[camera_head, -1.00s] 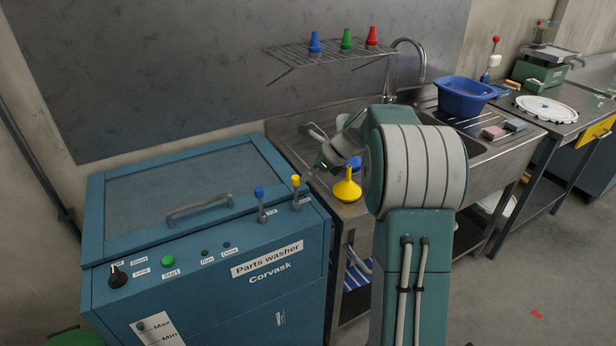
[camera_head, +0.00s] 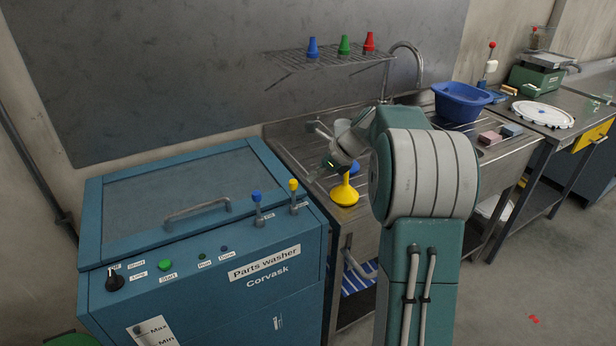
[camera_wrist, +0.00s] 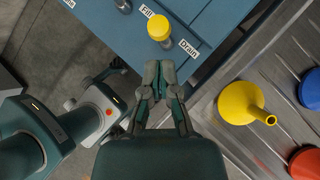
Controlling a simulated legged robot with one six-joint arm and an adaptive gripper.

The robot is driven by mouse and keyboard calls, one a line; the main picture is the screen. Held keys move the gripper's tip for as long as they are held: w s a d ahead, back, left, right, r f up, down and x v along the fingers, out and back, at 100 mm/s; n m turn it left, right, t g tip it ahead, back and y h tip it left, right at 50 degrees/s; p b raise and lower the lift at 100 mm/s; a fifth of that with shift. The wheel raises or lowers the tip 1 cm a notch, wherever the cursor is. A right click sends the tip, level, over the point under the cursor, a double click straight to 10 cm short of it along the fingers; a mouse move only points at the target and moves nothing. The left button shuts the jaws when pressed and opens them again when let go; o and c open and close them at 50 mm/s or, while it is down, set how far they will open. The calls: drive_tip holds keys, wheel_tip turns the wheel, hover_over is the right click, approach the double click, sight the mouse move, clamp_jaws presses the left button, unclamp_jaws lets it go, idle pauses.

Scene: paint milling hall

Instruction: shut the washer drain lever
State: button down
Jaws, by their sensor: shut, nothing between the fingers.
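The drain lever (camera_head: 293,196) stands nearly upright on the right of the blue parts washer's top and has a yellow knob. In the wrist view, its yellow knob (camera_wrist: 160,27) is beside the "Drain" label (camera_wrist: 189,48). My gripper (camera_wrist: 160,68) is shut and empty. Its fingertips are just below the knob in that picture, with a gap between; the height difference is unclear.
A blue-knobbed lever (camera_head: 257,209) stands close left of the drain lever. The washer lid handle (camera_head: 198,211) lies further left. A yellow funnel (camera_head: 344,194) stands on the steel sink bench (camera_head: 300,150), near my wrist.

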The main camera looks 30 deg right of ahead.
drive_tip(key=v, duration=1)
drive_tip(key=shift+d+r, duration=0.15)
drive_tip(key=shift+d, duration=0.4)
drive_tip(key=shift+d, duration=0.25)
